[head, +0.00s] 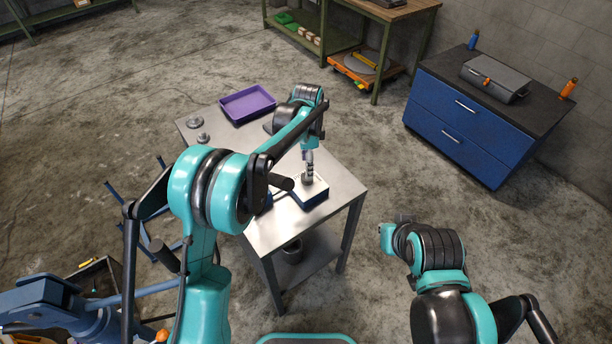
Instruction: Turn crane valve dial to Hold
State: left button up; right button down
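My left arm reaches over the metal table, and its gripper (308,174) points down at a small box (313,197) with a white top and blue sides. The gripper's fingertips are at or just above the top of this box. They are too small to show whether they are open or shut, or touching. A dial on the box cannot be made out; the gripper covers part of the top. Blue crane-like machinery (60,305) stands at the lower left, partly cut off. My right arm is folded at the lower right, off the table, with its gripper not visible.
The metal table (345,190) also bears a purple tray (247,104) and small round metal parts (203,138). A blue drawer cabinet (460,130) and a green-framed workbench (385,40) stand behind.

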pick_arm(q)
notch_tip(320, 180, down, 6)
jog(key=shift+r+b, duration=0.15)
jog(key=shift+b, duration=0.55)
jog(key=c, duration=1.1)
